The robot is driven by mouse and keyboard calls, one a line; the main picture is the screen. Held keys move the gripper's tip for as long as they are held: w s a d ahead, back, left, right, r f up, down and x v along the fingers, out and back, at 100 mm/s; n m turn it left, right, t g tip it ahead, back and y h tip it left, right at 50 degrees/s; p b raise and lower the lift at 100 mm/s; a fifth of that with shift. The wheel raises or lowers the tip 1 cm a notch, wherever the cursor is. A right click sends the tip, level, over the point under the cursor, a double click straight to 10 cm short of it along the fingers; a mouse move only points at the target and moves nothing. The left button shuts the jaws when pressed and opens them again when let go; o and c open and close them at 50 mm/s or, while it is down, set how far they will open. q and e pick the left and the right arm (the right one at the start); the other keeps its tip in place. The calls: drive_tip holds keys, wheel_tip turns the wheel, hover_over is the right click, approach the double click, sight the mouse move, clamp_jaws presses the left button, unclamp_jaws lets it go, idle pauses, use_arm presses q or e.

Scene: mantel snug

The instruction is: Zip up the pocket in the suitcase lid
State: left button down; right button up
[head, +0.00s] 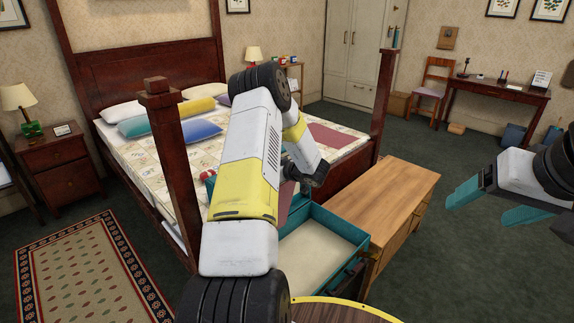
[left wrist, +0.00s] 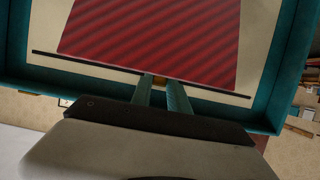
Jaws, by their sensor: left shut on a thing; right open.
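The open teal suitcase (head: 352,232) shows in the head view with a pale lining in its base; my left arm hides most of its lid. In the left wrist view the lid's teal frame (left wrist: 275,85) surrounds a cream lining and a red striped pocket (left wrist: 165,35). A thin dark zip line (left wrist: 95,65) runs along the pocket's edge. My left gripper (left wrist: 162,88) is shut on a small orange-brown zip pull (left wrist: 160,80) near the middle of that line. How far the zip is closed I cannot tell. My right gripper (head: 490,206) is open and empty, out to the right.
A wooden chest (head: 400,190) stands right beside the suitcase. The four-poster bed (head: 165,150) is behind, with a dark post (head: 172,150) left of my left arm. A desk (head: 495,88) and chair stand far right. Green carpet (head: 430,260) is clear below my right gripper.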

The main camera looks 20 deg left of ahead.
use_arm(q)
drive_tip(key=s+a, duration=0.2)
drive_tip(key=s, duration=0.4)
drive_tip(key=s+a, duration=0.3)
drive_tip(key=s, duration=0.4)
drive_tip(key=shift+s+a, duration=0.3)
drive_tip(key=shift+a, duration=0.05)
drive_tip(key=c, duration=1.2)
unclamp_jaws()
drive_tip(key=shift+c, duration=0.2)
drive_tip(key=v, duration=0.7)
drive_tip(key=shift+s+d, duration=0.2)
drive_tip(key=shift+d, duration=0.15)
drive_tip(key=shift+w+r, duration=0.1)
